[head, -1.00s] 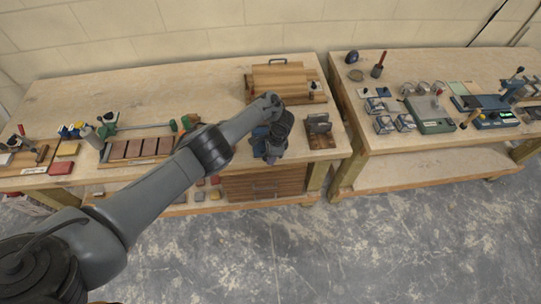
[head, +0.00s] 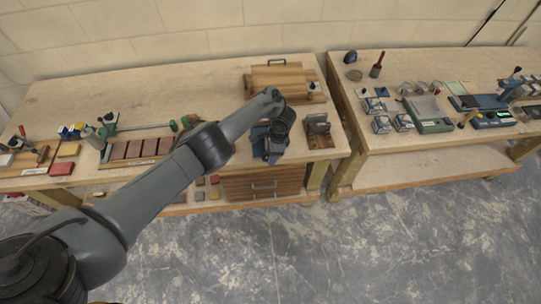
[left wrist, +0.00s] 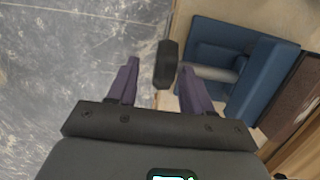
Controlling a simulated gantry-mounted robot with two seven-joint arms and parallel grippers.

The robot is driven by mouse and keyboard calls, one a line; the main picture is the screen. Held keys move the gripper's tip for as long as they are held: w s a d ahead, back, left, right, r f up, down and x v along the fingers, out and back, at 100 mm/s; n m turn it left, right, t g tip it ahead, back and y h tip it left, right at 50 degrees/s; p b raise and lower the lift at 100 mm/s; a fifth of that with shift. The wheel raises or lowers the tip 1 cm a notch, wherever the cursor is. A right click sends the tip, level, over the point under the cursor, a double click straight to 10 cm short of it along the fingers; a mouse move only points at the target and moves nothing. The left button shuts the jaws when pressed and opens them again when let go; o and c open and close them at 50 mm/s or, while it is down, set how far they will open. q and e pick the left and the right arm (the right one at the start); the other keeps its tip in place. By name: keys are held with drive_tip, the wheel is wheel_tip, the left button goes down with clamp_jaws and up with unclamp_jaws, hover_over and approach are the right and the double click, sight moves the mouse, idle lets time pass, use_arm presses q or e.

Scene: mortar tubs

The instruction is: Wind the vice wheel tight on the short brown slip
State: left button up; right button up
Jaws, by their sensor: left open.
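The blue vice (head: 258,139) stands at the front edge of the left bench, partly hidden by my left wrist. In the left wrist view, the blue vice (left wrist: 265,85) is at the right, with a grey screw shaft reaching toward my fingers. Its dark wheel (left wrist: 167,64) shows edge-on. My left gripper (left wrist: 159,68) is open, with its purple fingers on either side of the wheel and no clear contact. In the head view, my left gripper's fingers are hardly distinguishable. Several brown slips (head: 135,148) lie in a rack; I cannot tell whether one is between the vice jaws.
Drawers (head: 262,184) are below. The right bench (head: 400,60) holds several instruments. The floor in front is clear.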

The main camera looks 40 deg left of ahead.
use_arm(q)
wheel_tip(320, 180, up, 8)
drive_tip(key=w+d+p, duration=0.1)
drive_tip(key=p, duration=0.1)
drive_tip(key=shift+p, duration=0.4)
drive_tip(key=shift+w+d, duration=0.1)
